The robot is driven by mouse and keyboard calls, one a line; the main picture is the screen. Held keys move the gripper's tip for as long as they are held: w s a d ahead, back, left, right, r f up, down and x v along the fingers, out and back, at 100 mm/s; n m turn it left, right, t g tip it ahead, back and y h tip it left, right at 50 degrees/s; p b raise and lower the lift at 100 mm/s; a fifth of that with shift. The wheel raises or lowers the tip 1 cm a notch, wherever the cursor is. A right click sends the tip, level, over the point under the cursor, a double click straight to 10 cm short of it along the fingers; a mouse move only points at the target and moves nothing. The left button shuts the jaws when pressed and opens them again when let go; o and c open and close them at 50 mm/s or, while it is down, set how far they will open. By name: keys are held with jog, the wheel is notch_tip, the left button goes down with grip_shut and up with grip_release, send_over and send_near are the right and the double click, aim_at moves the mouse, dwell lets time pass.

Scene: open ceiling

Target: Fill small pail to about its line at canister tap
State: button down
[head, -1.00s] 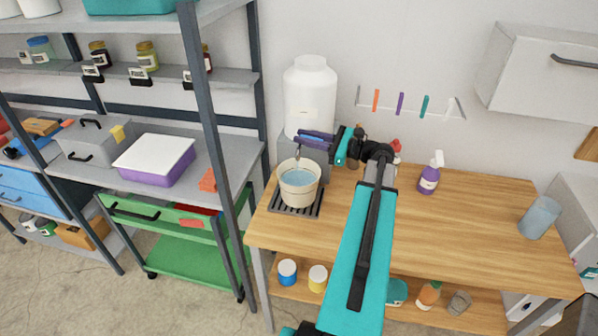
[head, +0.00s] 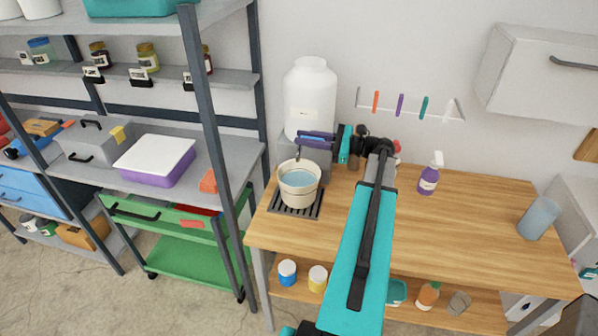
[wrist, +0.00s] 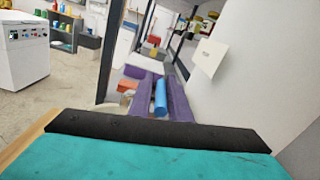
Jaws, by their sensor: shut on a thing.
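The white canister (head: 311,100) stands on a grey block at the back left of the wooden bench. Its dark tap spout (head: 297,152) points down over the small cream pail (head: 298,198). The pail stands upright on a dark drip grate (head: 312,214) and holds pale blue water, its surface below the rim. I cannot make out a fill line or a falling stream. My gripper (head: 314,138) is at the tap, above the pail's back edge. In the wrist view its purple fingers (wrist: 160,98) are closed around a blue cylindrical tap handle (wrist: 161,97).
A shelf rack post (head: 210,120) stands close left of the bench.

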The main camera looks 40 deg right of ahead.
jog(key=shift+w+d+r+n+g+y+p, duration=0.15)
jog(key=shift+n+g+y+p, duration=0.1)
jog(key=shift+n+y, duration=0.15)
jog(key=shift+d+r+n+g+y+p, duration=0.1)
jog(key=shift+d+n+g+y+p, duration=0.05)
jog(key=shift+n+g+y+p, duration=0.2)
jog(key=c, duration=1.6)
grip_release()
jog(key=shift+d+f, duration=0.1)
jog(key=shift+f, duration=0.05)
jog(key=shift+o, duration=0.2)
jog(key=shift+f, duration=0.1)
jog(key=b+v, duration=0.5)
jog(key=v, duration=0.8)
jog(key=shift+s+d, duration=0.2)
jog(key=shift+s, duration=0.1)
